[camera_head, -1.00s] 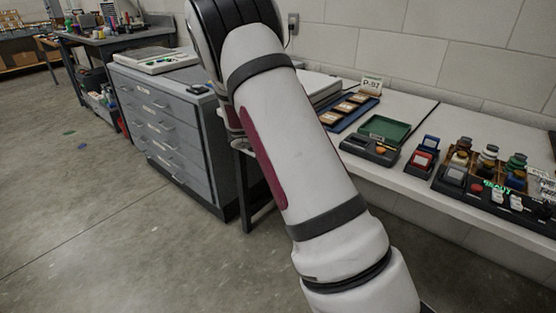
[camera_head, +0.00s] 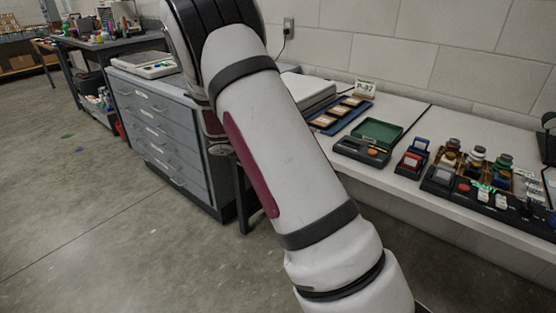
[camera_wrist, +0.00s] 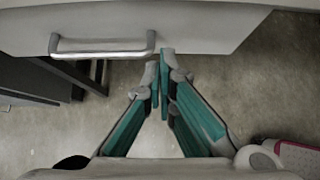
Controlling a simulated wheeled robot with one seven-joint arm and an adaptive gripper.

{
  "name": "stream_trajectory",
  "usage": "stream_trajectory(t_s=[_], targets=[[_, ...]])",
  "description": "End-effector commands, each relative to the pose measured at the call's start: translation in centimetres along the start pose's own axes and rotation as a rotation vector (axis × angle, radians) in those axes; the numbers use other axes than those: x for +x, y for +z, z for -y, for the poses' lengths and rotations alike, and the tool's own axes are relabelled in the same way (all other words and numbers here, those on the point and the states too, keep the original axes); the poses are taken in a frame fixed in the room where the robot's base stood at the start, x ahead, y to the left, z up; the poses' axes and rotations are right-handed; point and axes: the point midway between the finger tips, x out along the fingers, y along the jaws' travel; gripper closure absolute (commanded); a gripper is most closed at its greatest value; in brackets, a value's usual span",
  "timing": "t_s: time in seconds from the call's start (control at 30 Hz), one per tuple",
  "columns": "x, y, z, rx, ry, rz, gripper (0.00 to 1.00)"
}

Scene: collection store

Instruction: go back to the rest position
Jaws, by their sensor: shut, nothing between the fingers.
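My gripper (camera_wrist: 161,80) shows in the wrist view with its teal-padded fingers closed together at the tips and nothing between them. It is over bare floor, just short of a grey drawer front with a metal handle (camera_wrist: 102,45). Its tips come close to the right end of the handle; I cannot tell whether they touch. In the head view my white arm crosses the middle of the picture and hides my gripper.
A grey drawer cabinet (camera_head: 163,143) stands left of my arm. A white bench (camera_head: 400,185) along the wall holds a green-lined tray (camera_head: 378,133), a blue tray (camera_head: 340,114) and a rack of bottles (camera_head: 480,165). Open concrete floor (camera_head: 70,235) lies at the left.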

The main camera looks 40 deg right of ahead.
Motion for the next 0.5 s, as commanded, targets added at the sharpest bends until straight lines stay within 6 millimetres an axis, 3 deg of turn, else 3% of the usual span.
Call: stream_trajectory(t_s=[0.03, 0.2, 0.5], targets=[[-1.4, 0.1, -0.1, -0.002, 0.004, -0.002, 1.0], [-4.7, 0.0, 0.0, -0.002, 0.002, -0.002, 1.0], [-7.3, -0.1, 0.0, -0.002, 0.0, -0.002, 1.0]])
